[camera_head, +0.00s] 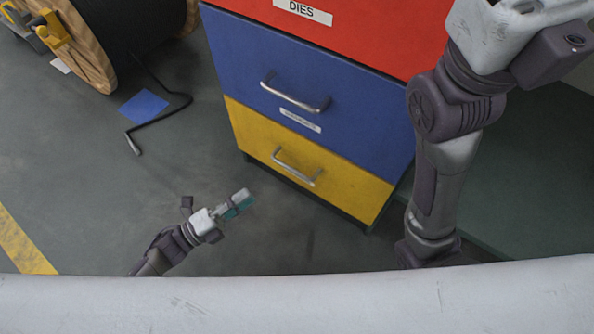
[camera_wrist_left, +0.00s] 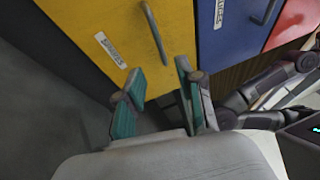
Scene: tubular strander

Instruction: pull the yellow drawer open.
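The yellow drawer (camera_head: 345,187) is the lowest drawer of a cabinet, and its front looks flush with the blue one above. It also shows in the left wrist view (camera_wrist_left: 85,18). Its metal bar handle (camera_head: 297,168) shows in the left wrist view (camera_wrist_left: 155,35) too, ahead of the gap between the fingers. My left gripper (camera_head: 240,203) is in front of and to the left of the drawer, apart from the handle. In the left wrist view its teal-padded fingers (camera_wrist_left: 162,80) are apart with nothing between them. My right arm stands right of the cabinet; its gripper is hidden.
Above are a blue drawer (camera_head: 330,75) with a handle and a red drawer (camera_head: 385,35) labelled DIES. A cable reel (camera_head: 95,55), a blue sheet (camera_head: 143,106) and a bent black rod (camera_head: 165,118) are at upper left.

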